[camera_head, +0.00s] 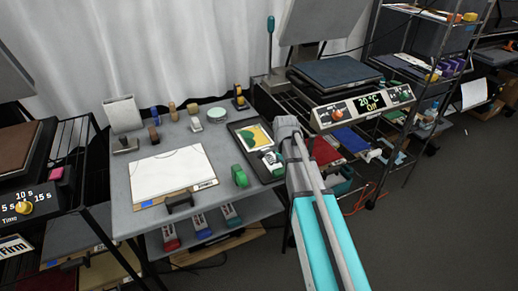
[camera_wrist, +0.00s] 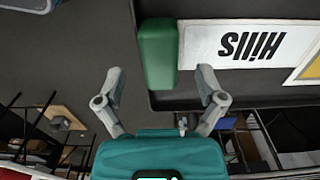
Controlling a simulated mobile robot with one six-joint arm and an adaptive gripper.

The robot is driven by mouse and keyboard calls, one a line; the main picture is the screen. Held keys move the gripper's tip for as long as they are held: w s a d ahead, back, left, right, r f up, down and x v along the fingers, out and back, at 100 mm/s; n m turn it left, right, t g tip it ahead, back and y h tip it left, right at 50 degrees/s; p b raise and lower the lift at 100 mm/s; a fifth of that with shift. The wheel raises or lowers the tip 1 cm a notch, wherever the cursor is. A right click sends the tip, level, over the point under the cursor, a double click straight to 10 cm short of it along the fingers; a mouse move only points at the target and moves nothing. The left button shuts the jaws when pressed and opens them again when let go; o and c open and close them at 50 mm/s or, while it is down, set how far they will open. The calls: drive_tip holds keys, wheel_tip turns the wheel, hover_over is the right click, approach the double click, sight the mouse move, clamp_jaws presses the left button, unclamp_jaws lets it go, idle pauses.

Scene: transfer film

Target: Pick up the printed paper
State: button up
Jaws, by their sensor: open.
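A dark tray (camera_head: 236,127) lies at the right side of the grey table. In it is a sheet with a yellow and green print (camera_head: 256,136); its yellow edge shows at the far right of the wrist view (camera_wrist: 312,66). A white piece with black lettering (camera_wrist: 248,45) lies beside it in the tray. I cannot tell which of the two is the printed paper. My gripper (camera_head: 272,160) is over the tray's near end in the head view. In the wrist view my gripper (camera_wrist: 161,82) is open and empty, its fingers apart near a green block (camera_wrist: 157,53).
A heat press (camera_head: 340,72) stands close on the right. Another machine (camera_head: 30,200) is at left.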

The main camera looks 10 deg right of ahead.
drive_tip(key=shift+f+b, duration=0.3)
drive_tip(key=shift+f, duration=0.3)
clamp_jaws()
idle(0.5)
drive_tip(key=shift+r, duration=0.25)
